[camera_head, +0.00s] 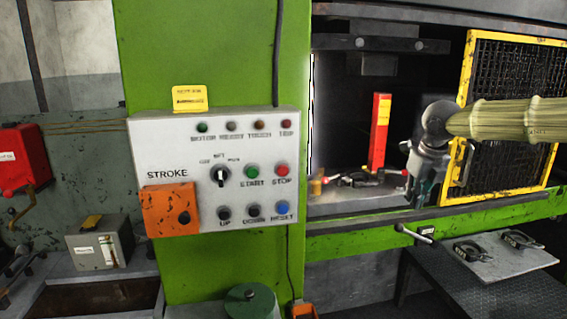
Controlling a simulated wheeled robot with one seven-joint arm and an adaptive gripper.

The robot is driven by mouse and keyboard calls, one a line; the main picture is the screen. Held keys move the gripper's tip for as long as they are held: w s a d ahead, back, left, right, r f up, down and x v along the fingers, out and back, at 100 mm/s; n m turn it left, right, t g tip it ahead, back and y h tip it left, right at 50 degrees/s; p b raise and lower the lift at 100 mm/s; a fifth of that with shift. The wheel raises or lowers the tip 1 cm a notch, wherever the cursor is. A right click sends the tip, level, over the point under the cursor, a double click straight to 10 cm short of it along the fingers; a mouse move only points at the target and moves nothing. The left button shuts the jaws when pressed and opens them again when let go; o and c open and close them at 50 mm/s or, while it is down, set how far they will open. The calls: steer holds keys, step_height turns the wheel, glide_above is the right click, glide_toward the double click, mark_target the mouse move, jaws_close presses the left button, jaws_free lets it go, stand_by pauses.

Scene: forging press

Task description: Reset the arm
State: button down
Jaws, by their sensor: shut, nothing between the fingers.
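My arm comes in from the right in a ribbed, pale olive sleeve. My gripper (418,196) hangs below its grey wrist, pointing down, in front of the press opening. Its dark fingers are shut and empty. It is left of the yellow-framed mesh guard (466,72) and right of a red upright block (379,132) inside the press. The fingertips are small and partly lost against the dark background.
A white control panel (160,150) with buttons and a knob is on the green press column (190,60). A green rail (350,243) runs below the opening. A grey plate (497,262) with clamps lies at lower right. A red box (20,158) is far left.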

step_height(320, 180, down, 24)
steer(key=a+n+h, duration=0.1)
steer(key=n+h, duration=0.4)
steer(key=n, duration=0.2)
steer(key=s+a+f+n+t+b, duration=0.15)
steer(key=s+f+n, duration=0.3)
steer(key=f, duration=0.45)
steer(key=s+a+f+n, duration=0.2)
steer(key=s+f+n, duration=0.25)
steer(key=f, duration=0.35)
steer(key=s+a+f+n+y, duration=0.2)
steer(key=s+f+n, duration=0.3)
steer(key=s+f, duration=0.3)
steer(key=s+a+f+n+y, duration=0.1)
steer(key=s+a+f+n, duration=0.2)
steer(key=s+f+n, duration=0.35)
steer(key=s+a+f+n+g+y, duration=0.1)
steer(key=s+f+n+g, duration=0.1)
steer(key=s, duration=0.9)
steer(key=s+a+f+n+g+y+b, duration=0.1)
steer(key=s+f+n+g, duration=0.1)
steer(key=s, duration=0.9)
steer(key=shift+s+f+n+g, duration=0.25)
steer(key=shift+f+n+g, duration=0.1)
steer(key=shift+n, duration=0.3)
steer(key=shift+a, duration=0.1)
